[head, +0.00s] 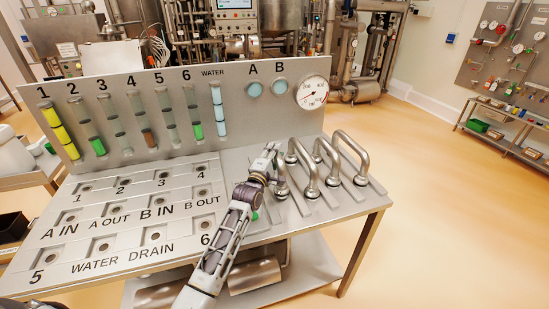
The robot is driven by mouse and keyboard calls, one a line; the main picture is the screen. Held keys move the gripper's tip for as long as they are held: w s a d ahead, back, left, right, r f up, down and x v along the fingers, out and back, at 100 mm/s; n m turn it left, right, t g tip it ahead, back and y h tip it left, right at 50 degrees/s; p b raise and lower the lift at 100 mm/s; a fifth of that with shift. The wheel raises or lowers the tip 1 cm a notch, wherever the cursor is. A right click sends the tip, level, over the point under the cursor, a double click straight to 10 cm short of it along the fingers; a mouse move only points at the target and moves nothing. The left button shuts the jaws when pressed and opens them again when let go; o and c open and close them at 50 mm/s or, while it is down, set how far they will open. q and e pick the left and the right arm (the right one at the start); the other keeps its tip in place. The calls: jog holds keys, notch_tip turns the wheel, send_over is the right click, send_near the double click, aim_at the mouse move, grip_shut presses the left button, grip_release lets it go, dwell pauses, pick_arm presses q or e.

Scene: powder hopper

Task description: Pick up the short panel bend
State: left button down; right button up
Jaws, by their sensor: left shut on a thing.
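Several steel U-shaped panel bends stand in a row at the right end of the panel table. The leftmost, short panel bend (282,188) is largely hidden behind my left gripper (274,152); a round foot of it shows. My left gripper is shut on this bend, near its top. The bend appears to stand at its place on the table. The taller bends (350,143) beside it to the right are clear of the gripper. My right gripper is out of view.
The panel table (345,210) has numbered and lettered ports on its left half, partly behind my left arm. A back board (180,75) with level tubes and a gauge (312,92) rises behind. Open floor (450,230) lies to the right.

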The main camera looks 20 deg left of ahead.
pick_arm(q)
notch_tip(320, 180, up, 7)
jog(key=shift+r, duration=0.85)
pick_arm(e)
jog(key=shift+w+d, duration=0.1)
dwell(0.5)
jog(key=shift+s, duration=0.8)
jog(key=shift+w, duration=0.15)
